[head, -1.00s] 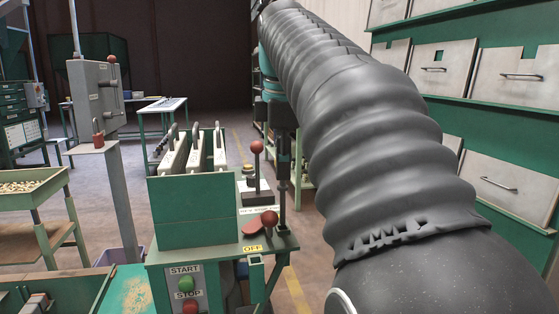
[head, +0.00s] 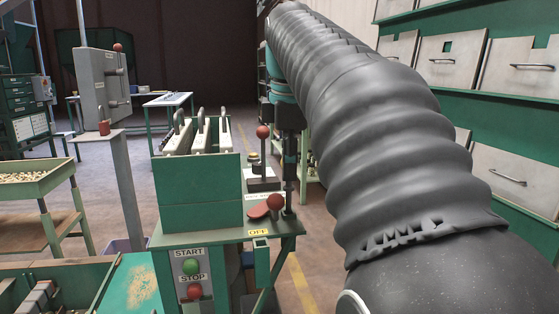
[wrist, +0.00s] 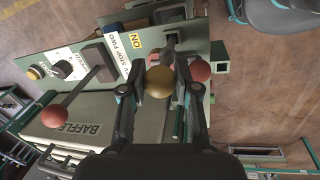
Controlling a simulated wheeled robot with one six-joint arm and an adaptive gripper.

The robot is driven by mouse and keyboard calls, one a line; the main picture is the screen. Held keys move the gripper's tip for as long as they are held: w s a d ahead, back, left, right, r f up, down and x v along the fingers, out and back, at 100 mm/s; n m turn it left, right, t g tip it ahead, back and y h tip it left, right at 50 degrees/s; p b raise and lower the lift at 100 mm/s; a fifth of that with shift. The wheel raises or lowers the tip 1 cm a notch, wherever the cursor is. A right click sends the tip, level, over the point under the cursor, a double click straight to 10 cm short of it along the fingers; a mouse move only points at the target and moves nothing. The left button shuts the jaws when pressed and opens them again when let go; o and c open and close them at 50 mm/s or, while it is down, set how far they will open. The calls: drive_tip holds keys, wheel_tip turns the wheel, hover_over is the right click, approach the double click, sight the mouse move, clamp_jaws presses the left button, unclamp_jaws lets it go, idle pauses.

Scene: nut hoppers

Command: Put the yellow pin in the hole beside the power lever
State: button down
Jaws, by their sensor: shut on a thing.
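My gripper (wrist: 154,92) is shut on the yellow pin (wrist: 159,82), whose round gold-yellow head shows between the fingers in the wrist view. In the head view my gripper (head: 288,190) points down over the right end of the green control bench, and the pin cannot be made out. The power lever's red ball (head: 275,202) is just left of the gripper, near the OFF label (head: 258,232). In the wrist view a red ball (wrist: 200,70) lies right of the pin, and the ON label (wrist: 137,41) lies up and left. The hole is hidden from both views.
A second red-knobbed lever (head: 262,132) stands behind on the same bench, with a yellow button (wrist: 35,73) near it. A START/STOP panel (head: 191,275) faces the front. A grey box on a post (head: 103,80) stands left. Open floor lies right of the bench.

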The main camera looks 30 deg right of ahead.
sight(289, 187)
drive_tip(key=shift+f+b, duration=1.4)
drive_tip(key=shift+f, duration=0.75)
drive_tip(key=c, duration=0.8)
unclamp_jaws()
drive_tip(key=shift+o, duration=0.2)
drive_tip(key=shift+s+a+r, duration=0.1)
drive_tip(key=shift+s+r, duration=0.1)
drive_tip(key=shift+r, duration=1)
drive_tip(key=shift+s+a+r, duration=0.1)
drive_tip(key=shift+s+r, duration=0.1)
drive_tip(key=shift+r, duration=1.05)
drive_tip(key=shift+s+a+r, duration=0.1)
drive_tip(key=shift+s+r, duration=0.1)
drive_tip(key=shift+r, duration=1)
